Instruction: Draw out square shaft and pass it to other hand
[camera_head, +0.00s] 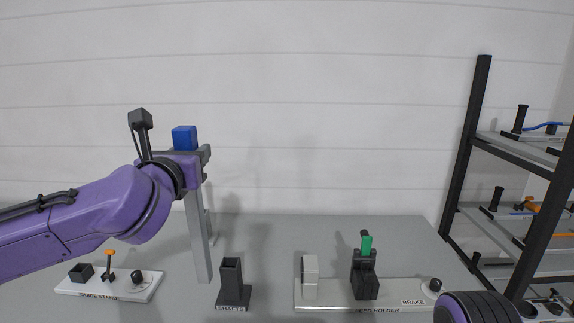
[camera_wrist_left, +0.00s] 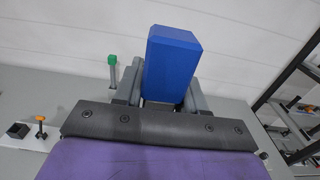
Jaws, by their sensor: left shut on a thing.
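The square shaft (camera_head: 198,240) is a long grey bar with a blue block (camera_head: 184,138) at its top. It hangs upright in the head view, its lower end left of the black holder marked SHAFTS (camera_head: 231,285) and apart from it in the picture. My left gripper (camera_head: 203,154) is shut on the shaft just below the blue block. In the left wrist view the blue block (camera_wrist_left: 172,62) stands up between the fingers, and the grey bar below is mostly hidden. My right gripper is not in view; only part of my right arm shows at lower right.
A white base (camera_head: 110,284) with a black cup and an orange-topped peg lies at left. Another white base (camera_head: 335,296) bears a grey block, a green-topped part (camera_head: 366,243) and a black knob. A dark-framed rack (camera_head: 466,150) stands at right. The back of the table is clear.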

